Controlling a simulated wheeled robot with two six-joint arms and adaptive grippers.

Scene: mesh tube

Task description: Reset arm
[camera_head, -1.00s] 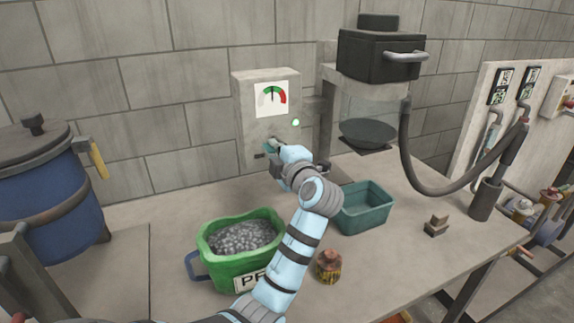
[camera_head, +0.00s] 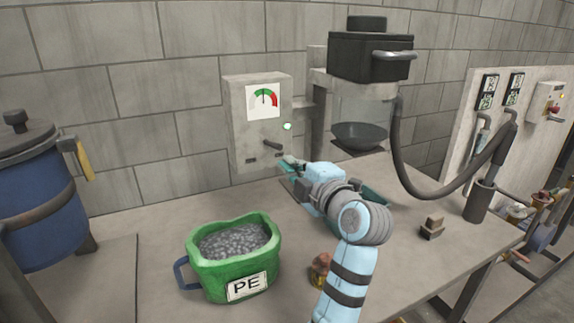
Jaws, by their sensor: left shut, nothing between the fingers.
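My left arm reaches in from the bottom of the head view, and its gripper (camera_head: 290,163) is shut and empty. The gripper is in front of the grey control box (camera_head: 237,125), just below and right of its dark lever (camera_head: 271,145); it looks apart from the lever. The box carries a gauge (camera_head: 263,101) with its needle upright in the green part and a lit green lamp (camera_head: 287,126). My right gripper does not show.
A green PE bucket (camera_head: 262,263) of grey pellets stands on the table (camera_head: 160,225). My arm mostly hides a teal tray (camera_head: 375,194) and partly hides a small brownish jar (camera_head: 319,268). A blue drum (camera_head: 37,205) is at left, a black-topped hopper machine (camera_head: 366,57) behind.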

